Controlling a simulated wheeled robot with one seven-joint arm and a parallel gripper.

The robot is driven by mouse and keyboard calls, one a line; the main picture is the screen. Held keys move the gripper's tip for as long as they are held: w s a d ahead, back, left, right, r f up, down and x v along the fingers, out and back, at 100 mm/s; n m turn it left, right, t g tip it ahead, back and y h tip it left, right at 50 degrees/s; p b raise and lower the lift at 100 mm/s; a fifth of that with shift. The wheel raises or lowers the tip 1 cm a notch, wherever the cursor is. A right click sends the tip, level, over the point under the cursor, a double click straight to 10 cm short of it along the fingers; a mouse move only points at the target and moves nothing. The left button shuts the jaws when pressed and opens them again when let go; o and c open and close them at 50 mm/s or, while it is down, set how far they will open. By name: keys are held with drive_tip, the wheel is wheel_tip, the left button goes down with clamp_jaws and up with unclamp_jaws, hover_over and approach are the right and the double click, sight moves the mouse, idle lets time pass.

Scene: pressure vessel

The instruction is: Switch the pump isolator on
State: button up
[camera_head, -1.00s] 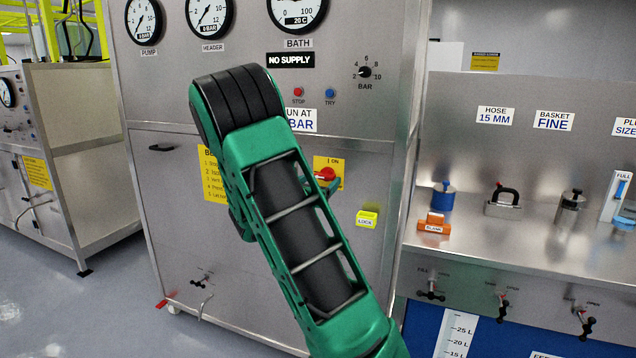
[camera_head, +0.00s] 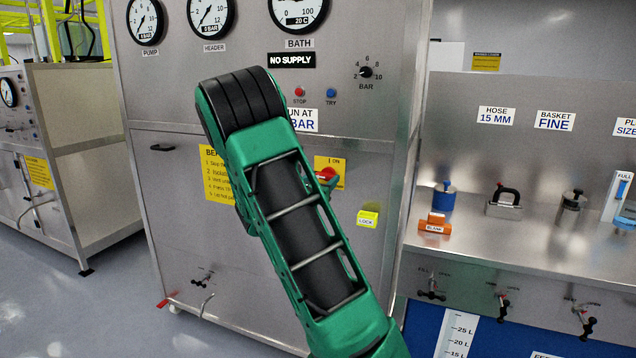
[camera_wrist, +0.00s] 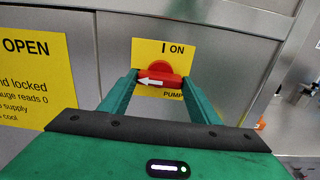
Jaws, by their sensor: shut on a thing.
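The pump isolator is a red rotary handle (camera_wrist: 158,80) on a yellow plate (camera_wrist: 150,52) marked "I ON" above and "PUMP" below. In the wrist view the handle lies roughly level, its white arrow pointing left, not up at the ON mark. My gripper (camera_wrist: 160,84) is shut on the handle, one green finger at each side. In the head view the red handle (camera_head: 327,174) shows just right of my forearm, which hides most of the gripper and part of the yellow plate (camera_head: 338,168).
A yellow LOCK tag (camera_head: 367,219) is on the panel to the lower right. A "NO SUPPLY" sign (camera_head: 291,61) sits above, with STOP (camera_head: 299,92) and TRY (camera_head: 331,93) buttons below it. A steel bench (camera_head: 500,240) with several parts stands at right.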

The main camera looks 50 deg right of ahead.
drive_tip(key=m, duration=0.4)
drive_tip(key=shift+s+d+r+m, duration=0.1)
drive_tip(key=shift+d+m, duration=0.2)
drive_tip(key=m, duration=0.4)
drive_tip(key=shift+s+m, duration=0.1)
drive_tip(key=shift+m, duration=0.2)
drive_tip(key=m, duration=0.4)
drive_tip(key=shift+s+d+m, duration=0.1)
drive_tip(key=shift+m, duration=0.2)
drive_tip(key=shift+f+m+g, duration=0.2)
drive_tip(key=shift+m+g, duration=0.1)
drive_tip(key=shift+m, duration=1.7)
drive_tip(key=o, duration=0.9)
drive_tip(key=shift+f, duration=0.1)
drive_tip(key=shift+c, duration=0.2)
drive_tip(key=shift+o, duration=0.9)
